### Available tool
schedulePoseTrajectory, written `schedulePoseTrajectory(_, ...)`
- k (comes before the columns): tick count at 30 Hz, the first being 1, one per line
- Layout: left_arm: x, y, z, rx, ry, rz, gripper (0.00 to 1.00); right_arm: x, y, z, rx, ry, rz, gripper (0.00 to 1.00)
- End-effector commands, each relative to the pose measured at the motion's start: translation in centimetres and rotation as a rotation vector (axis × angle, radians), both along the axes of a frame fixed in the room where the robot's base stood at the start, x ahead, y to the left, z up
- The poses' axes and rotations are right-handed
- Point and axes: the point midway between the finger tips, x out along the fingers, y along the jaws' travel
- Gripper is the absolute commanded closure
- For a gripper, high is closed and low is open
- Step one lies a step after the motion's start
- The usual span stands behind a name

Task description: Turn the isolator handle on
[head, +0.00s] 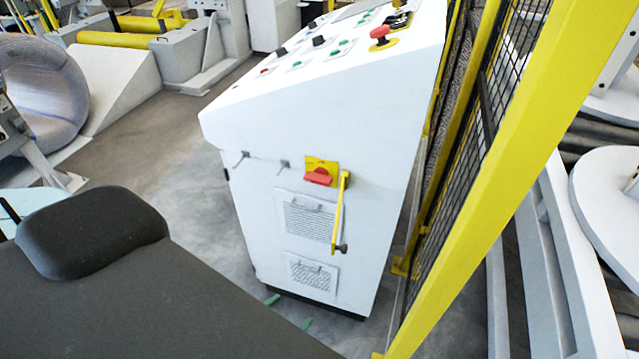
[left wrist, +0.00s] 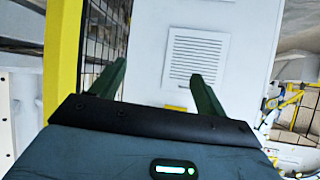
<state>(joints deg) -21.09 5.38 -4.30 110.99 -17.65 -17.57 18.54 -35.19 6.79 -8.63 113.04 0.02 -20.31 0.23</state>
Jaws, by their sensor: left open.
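The isolator is a red handle (head: 318,177) on a yellow plate (head: 322,164), on the front of the white control cabinet (head: 235,120). The red grip looks roughly level. A thin yellow bar (head: 338,215) with a dark knob at its lower end hangs beside it. My left gripper (head: 288,312) shows only as two green fingertips low by the cabinet's foot, well below the handle and apart from it. In the left wrist view its fingers (left wrist: 158,75) are spread and empty. A yellow patch (left wrist: 176,108) shows there, perhaps the isolator plate. My right gripper is out of view.
Two vent grilles (head: 309,217) sit below the handle, and small hooks (head: 240,158) stick out left of it. A yellow-framed mesh fence (head: 470,190) stands close on the right. The sloped panel on top carries buttons and a red emergency stop (head: 380,33). Floor left of the cabinet is clear.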

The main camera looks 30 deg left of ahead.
Motion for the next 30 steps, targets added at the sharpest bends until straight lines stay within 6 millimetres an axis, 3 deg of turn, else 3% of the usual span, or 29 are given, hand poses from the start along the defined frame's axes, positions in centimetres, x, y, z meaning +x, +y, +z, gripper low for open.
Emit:
schedulePoseTrajectory(1,3.4,1.3,1.4,0.010,-0.077,0.040,0.25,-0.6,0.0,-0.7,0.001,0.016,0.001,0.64)
schedulePoseTrajectory(3,7.3,2.9,3.7,0.018,-0.177,0.091,0.25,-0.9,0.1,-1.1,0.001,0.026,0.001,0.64)
schedulePoseTrajectory(6,12.0,4.8,7.3,0.020,-0.310,0.151,0.25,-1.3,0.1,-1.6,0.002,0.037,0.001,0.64)
schedulePoseTrajectory(10,16.1,6.5,11.4,0.013,-0.443,0.202,0.25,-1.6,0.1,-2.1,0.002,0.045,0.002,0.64)
schedulePoseTrajectory(16,18.6,7.7,14.5,0.005,-0.538,0.235,0.25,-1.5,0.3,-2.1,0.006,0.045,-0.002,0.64)
schedulePoseTrajectory(23,19.0,7.9,14.9,0.003,-0.547,0.236,0.25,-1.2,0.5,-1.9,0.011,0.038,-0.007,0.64)
schedulePoseTrajectory(30,21.6,8.5,15.1,0.004,-0.549,0.236,0.25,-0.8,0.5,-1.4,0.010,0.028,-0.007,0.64)
